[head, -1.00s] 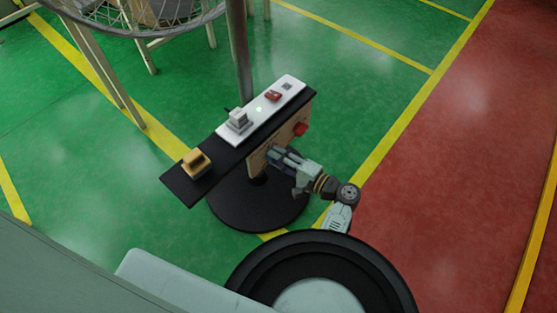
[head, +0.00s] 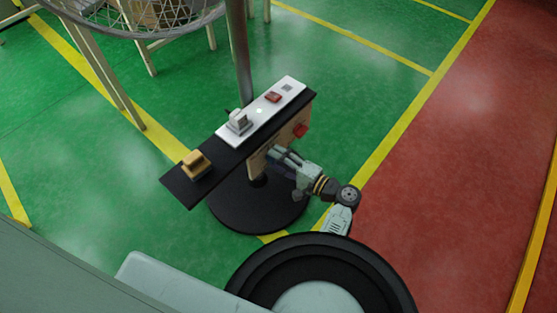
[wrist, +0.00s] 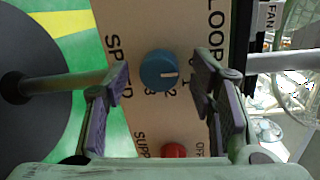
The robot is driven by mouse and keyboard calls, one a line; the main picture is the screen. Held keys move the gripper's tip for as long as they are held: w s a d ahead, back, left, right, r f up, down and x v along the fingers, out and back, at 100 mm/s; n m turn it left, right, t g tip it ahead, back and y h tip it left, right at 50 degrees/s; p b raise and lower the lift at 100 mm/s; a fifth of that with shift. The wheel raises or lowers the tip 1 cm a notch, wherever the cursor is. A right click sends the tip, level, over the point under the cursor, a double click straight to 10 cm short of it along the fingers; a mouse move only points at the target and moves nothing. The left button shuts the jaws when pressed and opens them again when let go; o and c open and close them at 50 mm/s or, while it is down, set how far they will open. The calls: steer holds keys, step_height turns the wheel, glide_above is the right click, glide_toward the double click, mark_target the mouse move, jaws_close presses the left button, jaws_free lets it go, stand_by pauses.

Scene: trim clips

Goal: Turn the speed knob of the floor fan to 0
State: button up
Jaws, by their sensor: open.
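The speed knob (wrist: 159,69) is a round blue dial on a tan panel (wrist: 145,22) in the wrist view. Its white pointer line faces right in the picture. Printed 2 and 3 show around its lower right; a 0 mark cannot be made out. SPEED is printed left of it. My gripper (wrist: 161,98) is open, with one finger on each side of the knob and gaps between. In the head view my gripper (head: 275,157) is at the front of the control stand, and the blue knob is hidden there.
A red knob (wrist: 174,151) marked SUPPLY and OFF sits beside the blue one; it also shows in the head view (head: 300,130). The stand's black top (head: 177,189) carries a yellow-orange switch (head: 196,164) and a grey one (head: 238,121). A large wire-caged fan (head: 140,15) stands behind.

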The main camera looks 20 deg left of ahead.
steer(key=f+v, duration=0.1)
steer(key=v, duration=1.1)
steer(key=shift+r, duration=0.45)
